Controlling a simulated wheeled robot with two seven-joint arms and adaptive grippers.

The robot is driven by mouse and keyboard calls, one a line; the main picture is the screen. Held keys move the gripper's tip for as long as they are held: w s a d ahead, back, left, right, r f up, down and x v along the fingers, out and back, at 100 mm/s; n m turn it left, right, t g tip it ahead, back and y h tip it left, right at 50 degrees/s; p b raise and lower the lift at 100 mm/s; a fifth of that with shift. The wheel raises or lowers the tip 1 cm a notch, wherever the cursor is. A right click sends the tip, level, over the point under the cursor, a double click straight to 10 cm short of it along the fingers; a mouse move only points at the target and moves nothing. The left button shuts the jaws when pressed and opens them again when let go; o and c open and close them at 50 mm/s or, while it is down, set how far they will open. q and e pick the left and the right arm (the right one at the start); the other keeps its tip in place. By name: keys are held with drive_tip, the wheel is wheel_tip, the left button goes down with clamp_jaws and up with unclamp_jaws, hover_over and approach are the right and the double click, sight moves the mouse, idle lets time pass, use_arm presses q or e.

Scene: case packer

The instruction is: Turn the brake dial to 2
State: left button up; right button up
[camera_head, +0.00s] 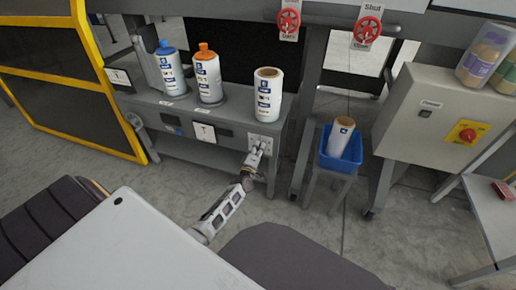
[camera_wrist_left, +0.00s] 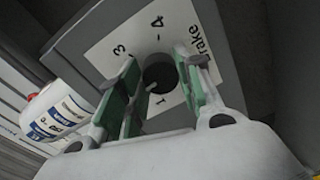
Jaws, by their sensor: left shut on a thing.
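The brake dial (camera_wrist_left: 158,74) is a dark round knob on a white plate (camera_wrist_left: 150,38) lettered "Brake", with 1, 3 and 4 readable in the left wrist view. A finger seems to hide the 2. A short white mark on the knob slants toward the lower left; I cannot tell exactly which number it meets. My left gripper (camera_wrist_left: 157,82) has its green-padded fingers on either side of the knob, shut on it. In the head view my left gripper (camera_head: 258,147) is at the plate on the grey machine's front, hiding the knob.
A blue bin (camera_head: 341,157) stands to the right, near a grey box with a red knob (camera_head: 467,135). Two red valve wheels (camera_head: 289,21) (camera_head: 367,30) are above.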

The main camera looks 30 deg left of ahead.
use_arm(q)
drive_tip(key=shift+m, duration=0.3)
drive_tip(key=o, duration=1)
drive_tip(key=shift+o, duration=0.2)
drive_tip(key=shift+s, duration=0.15)
drive_tip(key=v, duration=1.1)
drive_tip(key=shift+s, duration=0.3)
drive_tip(key=shift+d, duration=0.1)
idle(0.5)
